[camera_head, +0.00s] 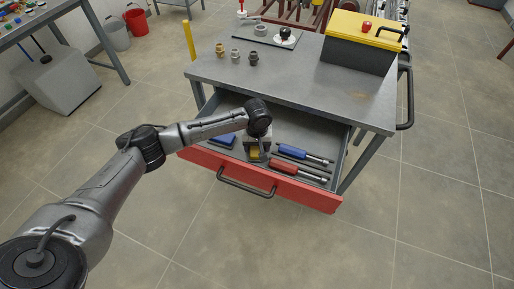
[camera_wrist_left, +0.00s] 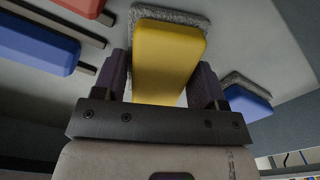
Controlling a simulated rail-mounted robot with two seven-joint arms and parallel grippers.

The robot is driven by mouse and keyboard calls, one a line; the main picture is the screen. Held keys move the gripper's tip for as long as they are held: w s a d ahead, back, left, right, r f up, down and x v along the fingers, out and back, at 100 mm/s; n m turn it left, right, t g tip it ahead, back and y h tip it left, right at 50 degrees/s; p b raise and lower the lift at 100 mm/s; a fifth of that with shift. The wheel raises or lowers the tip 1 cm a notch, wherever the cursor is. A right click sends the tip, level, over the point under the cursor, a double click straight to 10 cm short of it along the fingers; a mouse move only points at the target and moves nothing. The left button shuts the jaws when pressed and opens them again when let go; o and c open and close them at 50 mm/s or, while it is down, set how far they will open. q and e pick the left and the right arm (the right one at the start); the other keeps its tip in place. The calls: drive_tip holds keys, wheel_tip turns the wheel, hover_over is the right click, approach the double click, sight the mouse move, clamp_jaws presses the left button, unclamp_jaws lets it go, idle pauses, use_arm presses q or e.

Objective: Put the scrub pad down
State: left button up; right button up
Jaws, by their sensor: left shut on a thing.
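The yellow scrub pad (camera_wrist_left: 170,52) with a grey scouring layer is between the fingers of my left gripper (camera_wrist_left: 166,80), which is shut on it. In the head view the left gripper (camera_head: 256,152) is inside the open drawer (camera_head: 330,178), and a bit of the yellow pad (camera_head: 254,154) shows below it. A blue pad (camera_head: 222,140) lies in the drawer to the left of the gripper; it also shows in the left wrist view (camera_wrist_left: 248,102). Whether the yellow pad touches the drawer floor, I cannot tell. My right gripper is not in view.
A blue-handled tool (camera_head: 292,152) and a red-handled tool (camera_head: 286,167) lie in the drawer to the right. The red drawer front has a dark handle (camera_head: 246,182). The workbench top (camera_head: 300,88) carries several fittings and a yellow-lidded toolbox (camera_head: 358,42).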

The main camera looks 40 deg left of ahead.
use_arm(q)
drive_tip(key=shift+f+p, duration=0.15)
drive_tip(key=shift+p, duration=0.15)
drive_tip(key=o, duration=0.9)
drive_tip(key=shift+c, duration=0.2)
drive_tip(key=shift+r, duration=0.35)
wheel_tip(320, 180, up, 12)
drive_tip(key=p, duration=0.3)
drive_tip(key=shift+f+p, duration=0.25)
drive_tip(key=shift+p, duration=0.15)
